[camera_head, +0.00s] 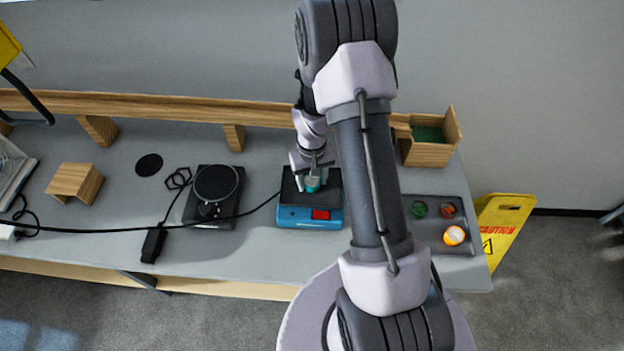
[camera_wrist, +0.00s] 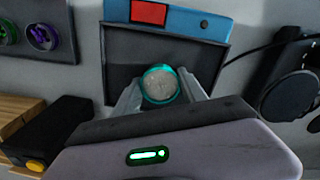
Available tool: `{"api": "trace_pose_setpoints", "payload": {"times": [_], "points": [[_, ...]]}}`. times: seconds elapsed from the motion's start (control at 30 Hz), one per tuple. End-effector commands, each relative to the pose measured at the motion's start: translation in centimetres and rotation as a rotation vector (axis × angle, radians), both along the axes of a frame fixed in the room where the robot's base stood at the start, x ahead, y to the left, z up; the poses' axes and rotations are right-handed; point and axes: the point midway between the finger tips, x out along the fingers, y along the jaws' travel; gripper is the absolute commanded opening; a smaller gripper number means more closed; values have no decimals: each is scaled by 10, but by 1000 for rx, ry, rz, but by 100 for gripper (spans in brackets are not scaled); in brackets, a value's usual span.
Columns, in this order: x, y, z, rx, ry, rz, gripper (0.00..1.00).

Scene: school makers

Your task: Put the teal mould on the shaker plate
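The teal mould (camera_head: 312,184) is a small round cup with a teal rim and a pale grey fill. It also shows in the wrist view (camera_wrist: 160,85). My gripper (camera_head: 313,179) points down with one finger on each side of it, and in the wrist view the fingertips (camera_wrist: 160,80) meet its sides. The shaker has a blue body (camera_head: 295,216) with a red panel and a dark flat plate (camera_head: 330,181). The mould is over the plate, upright; I cannot tell whether its base touches the plate. The fingers hide part of its sides.
Right of the shaker is a dark tray (camera_head: 428,239) with green, orange-brown and orange-white round items. A black device with a round plate (camera_head: 216,184) stands to the left, with a cable crossing the bench. A wooden shelf (camera_head: 180,107) runs behind. A wooden box (camera_head: 428,154) stands back right.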

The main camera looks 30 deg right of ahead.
Motion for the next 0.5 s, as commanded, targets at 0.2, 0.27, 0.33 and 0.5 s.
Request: {"api": "trace_pose_setpoints", "payload": {"times": [0.2, 0.27, 0.33, 0.5], "points": [[0, 0, 0, 0, 0, 0, 70], [0, 0, 0, 0, 0, 0, 70], [0, 0, 0, 0, 0, 0, 70], [0, 0, 19, 0, -1, 0, 70]]}}
